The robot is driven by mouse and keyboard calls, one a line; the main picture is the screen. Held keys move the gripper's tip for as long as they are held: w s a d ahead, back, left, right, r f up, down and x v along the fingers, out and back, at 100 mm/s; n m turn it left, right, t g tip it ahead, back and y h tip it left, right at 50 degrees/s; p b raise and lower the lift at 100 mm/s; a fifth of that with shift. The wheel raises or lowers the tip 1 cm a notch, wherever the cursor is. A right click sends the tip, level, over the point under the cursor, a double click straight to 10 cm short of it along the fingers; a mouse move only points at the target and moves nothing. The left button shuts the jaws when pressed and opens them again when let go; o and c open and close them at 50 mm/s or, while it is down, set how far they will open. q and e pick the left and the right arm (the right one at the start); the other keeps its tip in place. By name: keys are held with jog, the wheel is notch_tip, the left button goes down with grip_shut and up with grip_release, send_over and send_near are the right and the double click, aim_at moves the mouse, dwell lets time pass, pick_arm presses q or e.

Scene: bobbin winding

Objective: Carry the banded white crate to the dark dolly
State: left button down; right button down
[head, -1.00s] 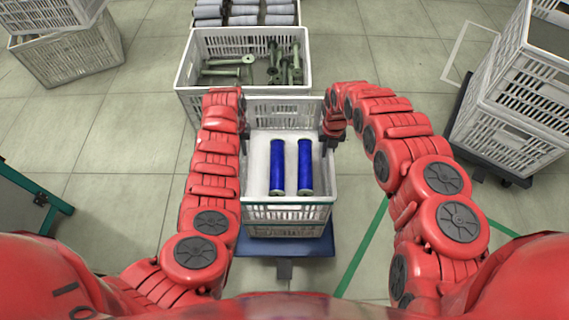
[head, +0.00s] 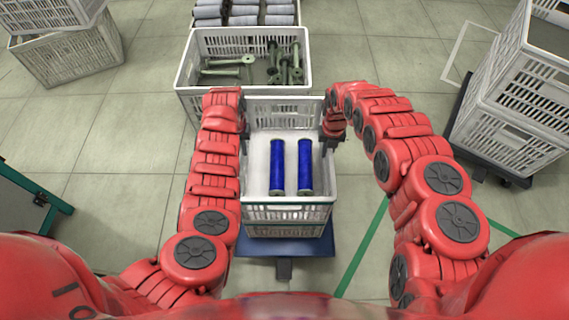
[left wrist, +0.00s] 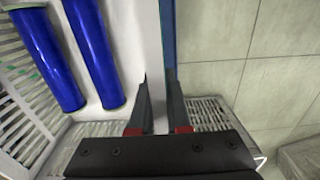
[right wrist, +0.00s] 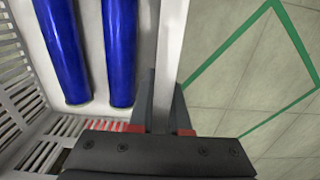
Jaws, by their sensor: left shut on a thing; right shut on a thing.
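A dark dolly (head: 483,165) stands at the right under stacked white crates. Whether the banded crate is lifted, I cannot tell.
A blue base (head: 284,246) shows below the banded crate. A white crate of green bobbins (head: 243,98) stands just behind it, with grey rolls (head: 245,12) beyond. White crates (head: 68,52) stand at the far left. Open tiled floor with green lines lies to the right.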

pick_arm(q)
jog(key=shift+r, duration=0.15)
pick_arm(e)
jog(key=shift+r, duration=0.15)
